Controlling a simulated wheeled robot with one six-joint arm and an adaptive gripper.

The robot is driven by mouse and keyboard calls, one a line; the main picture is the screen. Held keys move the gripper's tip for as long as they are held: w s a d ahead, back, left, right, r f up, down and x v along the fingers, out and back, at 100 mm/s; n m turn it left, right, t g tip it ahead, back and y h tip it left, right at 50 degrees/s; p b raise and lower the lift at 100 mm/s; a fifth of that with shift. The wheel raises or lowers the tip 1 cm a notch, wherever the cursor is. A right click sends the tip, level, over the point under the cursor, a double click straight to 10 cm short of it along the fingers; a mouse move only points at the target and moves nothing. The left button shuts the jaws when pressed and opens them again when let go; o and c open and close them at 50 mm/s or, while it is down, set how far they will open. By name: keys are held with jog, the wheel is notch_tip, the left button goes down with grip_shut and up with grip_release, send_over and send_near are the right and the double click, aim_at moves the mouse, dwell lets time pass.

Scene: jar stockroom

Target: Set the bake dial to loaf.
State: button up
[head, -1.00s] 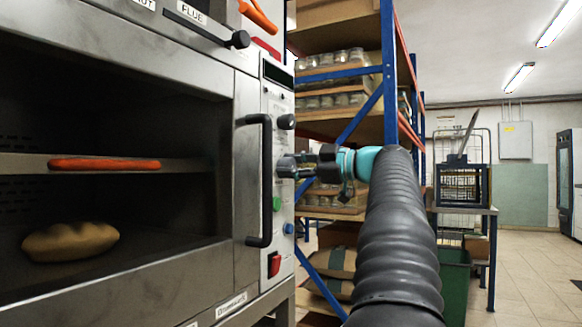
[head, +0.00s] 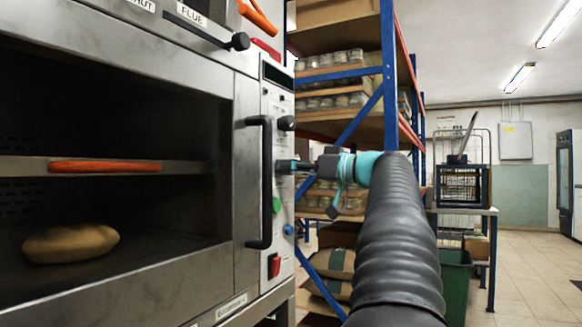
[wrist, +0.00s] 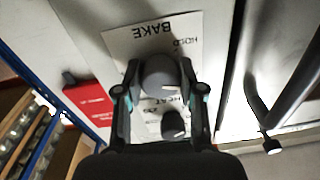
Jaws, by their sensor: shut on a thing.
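The bake dial (wrist: 158,76) is a round grey knob on the oven's control panel, beside the upside-down BAKE label (wrist: 139,32) in the wrist view. My gripper (wrist: 160,90) has a finger on each side of it and is shut on it. A pale pointer mark on the dial points to the right in the wrist view. The label at the right edge seems to read HOLD; I see no readable loaf mark. In the head view my gripper (head: 296,166) reaches the panel from the right and hides the dial.
A second dark knob (wrist: 173,124) sits close to the dial. The black oven door handle (head: 261,182) stands out just left of the panel. A green button (head: 277,204) and red switch (head: 274,265) are below. Blue shelving (head: 388,75) with jars stands behind my arm.

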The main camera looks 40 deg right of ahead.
jog(key=m+p, duration=0.1)
jog(key=m, duration=0.2)
jog(key=shift+r+m, duration=0.1)
jog(key=shift+m, duration=0.3)
jog(key=m+p, duration=0.1)
jog(key=m, duration=0.2)
jog(key=shift+m, duration=0.4)
jog(key=m+p, duration=0.2)
jog(key=m, duration=0.2)
jog(key=shift+r+m+t+h, duration=0.1)
jog(key=shift+m+t+h, duration=0.2)
jog(key=shift+m+h, duration=0.1)
jog(key=m+p, duration=0.1)
jog(key=m, duration=0.2)
jog(key=shift+m, duration=0.4)
jog(key=m, duration=0.3)
jog(key=shift+m, duration=0.4)
jog(key=m, duration=0.8)
jog(key=shift+m+h, duration=0.3)
jog(key=shift+m, duration=1.8)
jog(key=shift+g, duration=0.4)
